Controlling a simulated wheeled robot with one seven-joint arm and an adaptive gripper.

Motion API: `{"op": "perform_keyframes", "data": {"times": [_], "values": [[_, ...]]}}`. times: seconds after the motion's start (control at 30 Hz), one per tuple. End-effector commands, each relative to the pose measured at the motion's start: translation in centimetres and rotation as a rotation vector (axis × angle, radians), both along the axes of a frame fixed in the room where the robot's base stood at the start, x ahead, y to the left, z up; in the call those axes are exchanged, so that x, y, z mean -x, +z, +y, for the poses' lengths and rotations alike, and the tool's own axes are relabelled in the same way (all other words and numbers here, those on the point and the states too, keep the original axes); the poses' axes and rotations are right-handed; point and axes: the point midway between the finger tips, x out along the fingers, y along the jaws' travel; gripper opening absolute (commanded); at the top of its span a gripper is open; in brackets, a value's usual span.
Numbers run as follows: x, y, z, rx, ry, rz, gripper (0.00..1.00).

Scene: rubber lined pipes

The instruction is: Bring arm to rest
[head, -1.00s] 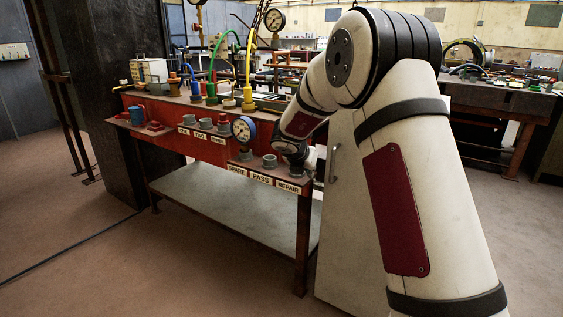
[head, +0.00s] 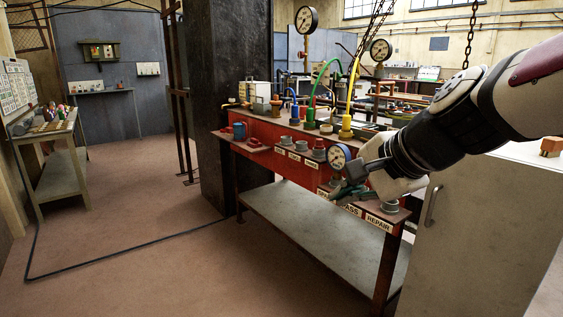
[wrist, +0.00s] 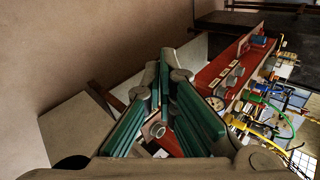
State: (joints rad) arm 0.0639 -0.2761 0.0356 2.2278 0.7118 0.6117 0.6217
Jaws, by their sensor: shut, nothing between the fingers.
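My arm (head: 430,140) reaches in from the upper right in the head view, in front of the red workbench. My gripper (head: 343,190) is at its end, above the bench's front shelf near the pressure gauge (head: 340,156). The green-padded fingers are shut and empty. In the wrist view my gripper (wrist: 165,65) points up the picture, with the fingers close together at the tips. A grey ring-shaped fitting (wrist: 157,130) shows between the pads, beyond them. The gripper hides part of the label row in the head view.
The red workbench (head: 262,135) holds grey sockets, coloured hoses and a lower shelf (head: 310,220). A pale cabinet (head: 480,220) with a handle stands right of it. A dark pillar (head: 222,110) is behind left. A side table (head: 50,135) stands far left.

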Motion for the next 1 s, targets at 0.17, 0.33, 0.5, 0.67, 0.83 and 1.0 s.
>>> {"op": "perform_keyframes", "data": {"times": [0.17,0.33,0.5,0.67,0.83,1.0], "values": [[12.0,-3.2,-0.6,0.319,0.416,0.078,0.0],[20.3,-6.1,-3.2,0.53,0.701,0.176,0.0],[26.4,-8.0,-6.0,0.674,0.905,0.272,0.0],[30.3,-8.3,-8.3,0.762,1.036,0.348,0.0],[29.8,-5.5,-8.1,0.775,1.017,0.315,0.0],[29.4,-2.4,-8.1,0.793,1.0,0.279,0.0]]}}
